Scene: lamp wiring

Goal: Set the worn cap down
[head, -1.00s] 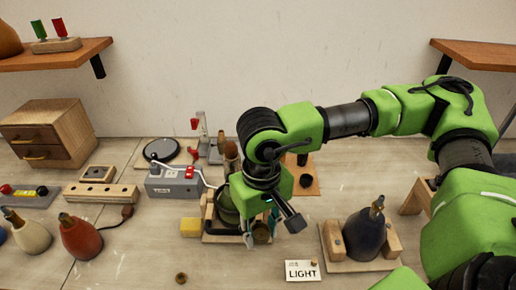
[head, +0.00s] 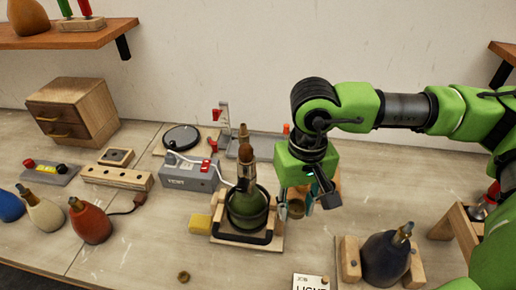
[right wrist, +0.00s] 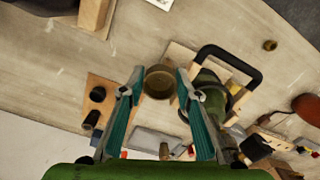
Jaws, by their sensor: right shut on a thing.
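The worn cap (head: 296,208) is a small round brass-brown piece. My right gripper (head: 309,207) is shut on it and holds it just right of the green bottle lamp (head: 243,205). In the right wrist view the cap (right wrist: 158,82) sits between the two teal fingertips. The green bottle stands upright in a wooden cradle with a black handle (head: 243,237); its neck is in clear view. My left gripper is not in view.
A grey box with a red switch (head: 190,177) and a yellow block (head: 200,224) stand left of the cradle. A dark blue bottle (head: 384,262) sits in a wooden holder at right. A small brass ring (head: 183,277) lies at the front. Bare tabletop shows beyond the blue bottle.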

